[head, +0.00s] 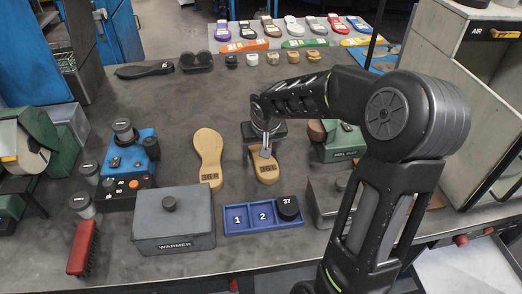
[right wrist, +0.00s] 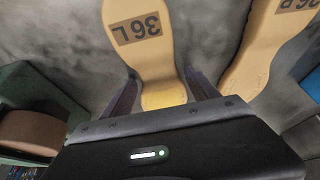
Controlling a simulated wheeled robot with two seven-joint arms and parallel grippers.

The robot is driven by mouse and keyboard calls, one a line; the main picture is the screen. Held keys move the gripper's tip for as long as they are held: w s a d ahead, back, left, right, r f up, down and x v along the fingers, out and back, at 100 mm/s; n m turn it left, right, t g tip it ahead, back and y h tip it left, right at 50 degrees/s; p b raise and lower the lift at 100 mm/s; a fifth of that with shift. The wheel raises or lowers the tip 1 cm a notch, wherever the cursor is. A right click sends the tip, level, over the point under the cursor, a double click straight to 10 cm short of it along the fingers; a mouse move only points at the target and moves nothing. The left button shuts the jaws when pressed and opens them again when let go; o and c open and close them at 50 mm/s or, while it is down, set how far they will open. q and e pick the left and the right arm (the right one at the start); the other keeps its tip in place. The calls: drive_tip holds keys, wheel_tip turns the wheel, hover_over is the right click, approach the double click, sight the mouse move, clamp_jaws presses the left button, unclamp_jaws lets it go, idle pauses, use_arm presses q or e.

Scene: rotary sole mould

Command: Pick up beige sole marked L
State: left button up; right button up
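The beige sole marked 36 L (head: 265,172) lies on the grey table near the middle, its upper part hidden behind my right arm in the head view. In the right wrist view the same sole (right wrist: 150,60) points away from the gripper, with its near end between the fingers. My right gripper (right wrist: 162,97) is open, one finger on each side of that end; a gap shows at the left finger. In the head view the right gripper (head: 266,150) is over the sole. A second beige sole marked 36 R (head: 208,155) lies to the left. My left gripper is not in view.
A grey warmer box (head: 173,232) and a blue tray (head: 250,226) with slots 1 and 2 stand in front. A blue device (head: 131,163) is at the left, a green device (head: 340,145) at the right. Colored soles lie on the back rack (head: 262,33).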

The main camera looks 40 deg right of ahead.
drive_tip(key=c, duration=1.2)
drive_tip(key=shift+r, duration=0.1)
wheel_tip(320, 180, up, 10)
idle(0.5)
